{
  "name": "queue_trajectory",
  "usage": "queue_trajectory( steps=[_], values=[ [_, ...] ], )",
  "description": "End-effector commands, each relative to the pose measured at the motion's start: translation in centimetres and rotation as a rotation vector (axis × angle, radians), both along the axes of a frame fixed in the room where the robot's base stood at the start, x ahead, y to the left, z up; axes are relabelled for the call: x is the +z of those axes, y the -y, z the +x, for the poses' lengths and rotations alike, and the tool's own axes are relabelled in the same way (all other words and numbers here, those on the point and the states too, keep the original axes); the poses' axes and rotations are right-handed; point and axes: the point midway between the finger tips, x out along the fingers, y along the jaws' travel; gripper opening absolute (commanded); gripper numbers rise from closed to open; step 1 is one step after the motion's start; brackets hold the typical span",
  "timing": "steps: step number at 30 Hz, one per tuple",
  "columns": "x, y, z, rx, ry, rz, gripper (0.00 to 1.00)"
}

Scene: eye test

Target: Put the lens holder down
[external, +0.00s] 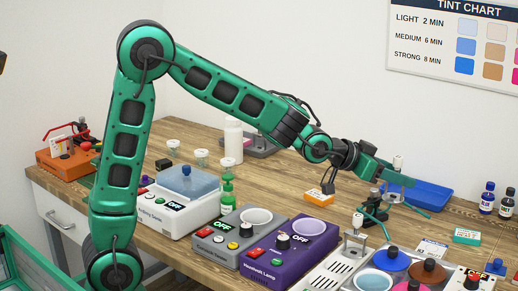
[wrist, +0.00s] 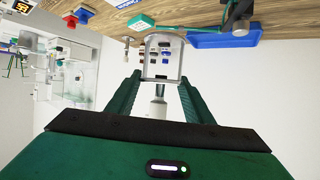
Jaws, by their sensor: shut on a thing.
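My gripper (external: 402,180) is out over the right part of the bench, near the blue tray. In the wrist view my gripper (wrist: 160,88) has its fingers closed on what looks like the lens holder (wrist: 163,45), a pale grey frame with a rounded end and small coloured patches on or through it. Its white cylindrical part (wrist: 157,107) shows between the fingers. In the external view a white-topped part of the lens holder (external: 398,162) stands above the fingers; the rest is hidden or too small to tell. The wrist picture is upside down, with the bench at its top.
The blue tray (external: 432,195) lies behind my gripper. A dark green stand (external: 374,211) is just below it. Bottles (external: 487,197), a green box (external: 467,236) and a card (external: 432,249) are to the right. Lidded pots (external: 393,258) and a purple lamp unit (external: 290,255) stand in front.

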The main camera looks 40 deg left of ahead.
Motion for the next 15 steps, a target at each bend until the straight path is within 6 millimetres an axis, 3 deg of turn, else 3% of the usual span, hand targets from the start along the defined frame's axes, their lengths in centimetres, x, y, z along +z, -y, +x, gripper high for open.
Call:
queue_trajectory(
  steps=[10, 15],
  values=[
    [0.7, 1.4, 0.9, -0.151, 0.027, 0.003, 0.21],
    [-0.9, 4.1, 0.6, -0.161, 0.027, 0.004, 0.21]
  ],
)
